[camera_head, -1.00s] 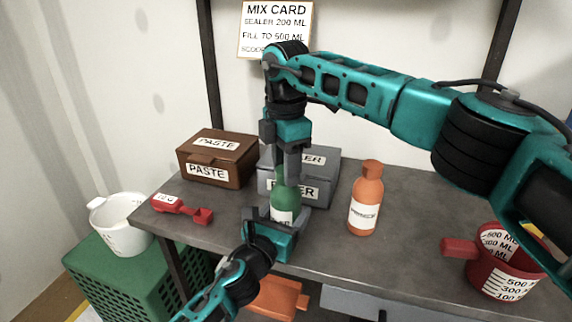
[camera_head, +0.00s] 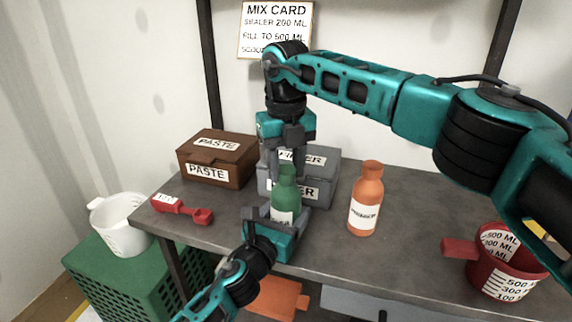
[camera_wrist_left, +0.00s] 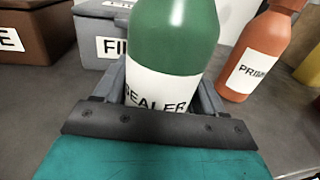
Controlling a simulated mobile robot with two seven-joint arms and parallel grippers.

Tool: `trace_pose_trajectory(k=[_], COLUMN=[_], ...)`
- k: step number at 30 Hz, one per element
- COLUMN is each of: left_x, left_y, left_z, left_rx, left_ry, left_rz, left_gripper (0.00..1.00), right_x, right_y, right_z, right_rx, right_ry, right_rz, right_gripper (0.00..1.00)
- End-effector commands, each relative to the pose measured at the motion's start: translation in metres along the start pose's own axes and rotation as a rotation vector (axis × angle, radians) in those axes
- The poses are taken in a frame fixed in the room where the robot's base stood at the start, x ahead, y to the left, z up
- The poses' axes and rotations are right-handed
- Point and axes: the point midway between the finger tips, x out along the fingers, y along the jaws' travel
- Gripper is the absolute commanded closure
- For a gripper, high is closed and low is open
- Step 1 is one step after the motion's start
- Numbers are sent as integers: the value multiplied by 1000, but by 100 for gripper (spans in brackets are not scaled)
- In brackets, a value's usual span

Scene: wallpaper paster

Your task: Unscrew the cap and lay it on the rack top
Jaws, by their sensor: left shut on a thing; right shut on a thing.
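The green sealer bottle (camera_head: 286,196) stands upright on the rack top (camera_head: 330,232). My left gripper (camera_head: 284,218) is shut around its lower body from the front. The left wrist view shows the bottle's label (camera_wrist_left: 160,92) between the fingers. My right gripper (camera_head: 286,166) points straight down over the bottle's top and is shut on its green cap (camera_head: 287,170). The fingers partly hide the cap, and I cannot tell whether it is loose from the neck.
An orange primer bottle (camera_head: 365,200) stands just right of the green one. A grey filler box (camera_head: 325,170) and a brown paste box (camera_head: 215,158) stand behind. A red scoop (camera_head: 180,208) lies at left. A red measuring cup (camera_head: 500,262) is at right. The rack top is clear between bottle and scoop.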

Motion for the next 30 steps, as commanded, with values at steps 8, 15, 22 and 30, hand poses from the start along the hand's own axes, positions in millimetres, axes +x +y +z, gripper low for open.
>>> trace_pose_trajectory(k=[8, 15, 22, 30], left_x=[0, 0, 0, 0], left_y=[0, 0, 0, 0], left_z=[0, 0, 0, 0], left_rx=[0, 0, 0, 0], left_ry=[1, 1, 1, 1], left_rz=[0, 0, 0, 0], left_gripper=[100, 100, 100, 100], right_x=[0, -1, -1, -1], right_y=[0, 1, 1, 1], right_z=[0, 0, -1, -1], right_rx=[-521, -971, -1397, -1690], right_ry=[-1, -1, -1, -1], right_rz=[0, 1, 2, 2], right_gripper=[95, 95, 95, 95])
